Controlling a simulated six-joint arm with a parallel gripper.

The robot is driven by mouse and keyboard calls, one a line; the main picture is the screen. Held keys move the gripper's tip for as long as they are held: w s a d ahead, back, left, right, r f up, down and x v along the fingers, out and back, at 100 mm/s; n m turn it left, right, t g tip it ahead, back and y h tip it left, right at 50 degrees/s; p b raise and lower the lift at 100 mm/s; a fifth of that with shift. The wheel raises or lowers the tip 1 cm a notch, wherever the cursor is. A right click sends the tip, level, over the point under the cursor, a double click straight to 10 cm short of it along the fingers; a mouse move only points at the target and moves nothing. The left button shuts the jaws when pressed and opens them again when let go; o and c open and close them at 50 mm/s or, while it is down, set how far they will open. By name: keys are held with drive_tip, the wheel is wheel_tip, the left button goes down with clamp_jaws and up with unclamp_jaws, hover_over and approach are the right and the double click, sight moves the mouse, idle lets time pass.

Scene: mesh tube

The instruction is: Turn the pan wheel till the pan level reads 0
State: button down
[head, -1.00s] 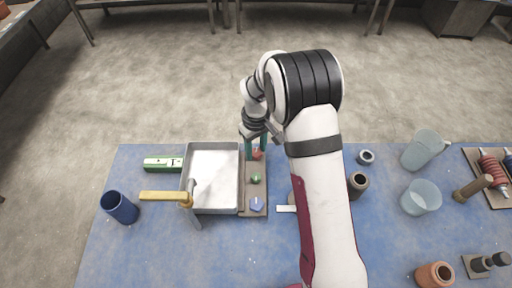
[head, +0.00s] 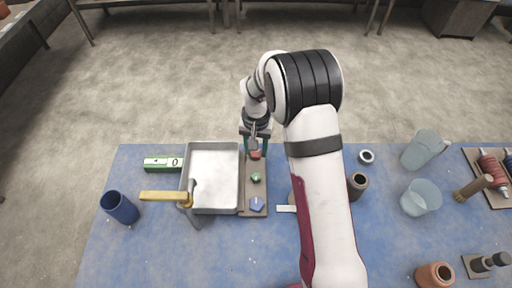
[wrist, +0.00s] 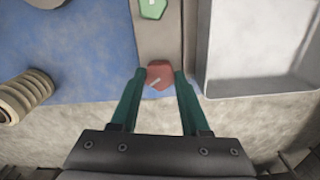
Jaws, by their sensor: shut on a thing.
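A grey square pan (head: 213,208) stands on the blue table. A wooden strip along its right side (head: 243,204) carries a red wheel (head: 255,155), a green wheel (head: 256,177) and a blue wheel (head: 256,204). Which of them is called the pan wheel is not marked. My gripper (head: 255,148) is at the red wheel, at the far end of the strip. In the wrist view its teal fingers are shut on the red wheel (wrist: 160,74), one on each side. A green readout (head: 150,166) left of the pan shows a small dark mark and a 0.
A blue cup (head: 121,207) stands at the left. Right of my arm are a clear jug (head: 421,150), a clear beaker (head: 421,197) and brown jars (head: 435,274).

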sight(256, 152)
drive_tip(key=shift+m, duration=0.4)
drive_tip(key=shift+c, duration=1.9)
unclamp_jaws()
wheel_tip(256, 152, up, 16)
